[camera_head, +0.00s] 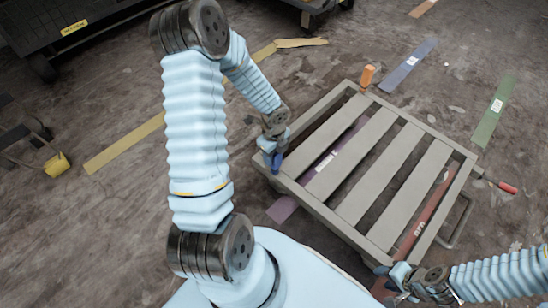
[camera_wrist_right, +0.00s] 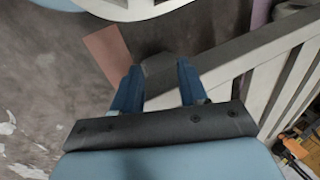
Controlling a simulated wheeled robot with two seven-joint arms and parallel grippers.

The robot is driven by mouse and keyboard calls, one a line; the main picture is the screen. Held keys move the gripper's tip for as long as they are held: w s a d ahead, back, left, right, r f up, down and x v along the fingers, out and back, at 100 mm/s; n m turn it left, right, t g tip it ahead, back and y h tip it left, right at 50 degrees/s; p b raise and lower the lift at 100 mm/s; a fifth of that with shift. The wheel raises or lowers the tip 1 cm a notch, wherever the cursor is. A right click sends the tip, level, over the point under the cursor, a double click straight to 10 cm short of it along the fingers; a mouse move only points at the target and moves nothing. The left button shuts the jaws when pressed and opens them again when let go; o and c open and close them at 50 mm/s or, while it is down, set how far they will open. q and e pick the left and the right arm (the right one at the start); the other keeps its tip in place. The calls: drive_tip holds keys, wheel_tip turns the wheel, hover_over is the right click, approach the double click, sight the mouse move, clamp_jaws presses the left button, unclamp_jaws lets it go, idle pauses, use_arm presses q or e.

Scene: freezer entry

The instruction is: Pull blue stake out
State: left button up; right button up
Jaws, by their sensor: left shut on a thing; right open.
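The grey slatted cart (camera_head: 349,203) stands on the floor right of centre. My left gripper (camera_head: 273,158) is at the cart's left corner, pointing down and shut on the blue stake (camera_head: 275,163). The stake shows as a small dark-blue piece at the corner; its lower part is hidden, and I cannot tell how deep it sits. My right gripper (camera_head: 393,275) is by the cart's near corner. In the right wrist view its two blue fingers (camera_wrist_right: 158,90) are open, with a dark grey piece (camera_wrist_right: 158,70) between or beyond them.
An orange stake (camera_head: 367,75) stands at the cart's far corner. A red-handled piece (camera_head: 506,187) sticks out at the right corner. Coloured floor strips, such as a blue one (camera_head: 408,65) and a green one (camera_head: 494,108), lie around. A dark cart (camera_head: 75,35) stands upper left.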

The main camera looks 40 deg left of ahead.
use_arm(q)
drive_tip(key=shift+r+p, duration=1.25)
drive_tip(key=shift+p, duration=0.2)
idle(1.7)
drive_tip(key=shift+r, duration=0.1)
drive_tip(key=shift+r+p, duration=2.55)
drive_tip(key=shift+r, duration=0.15)
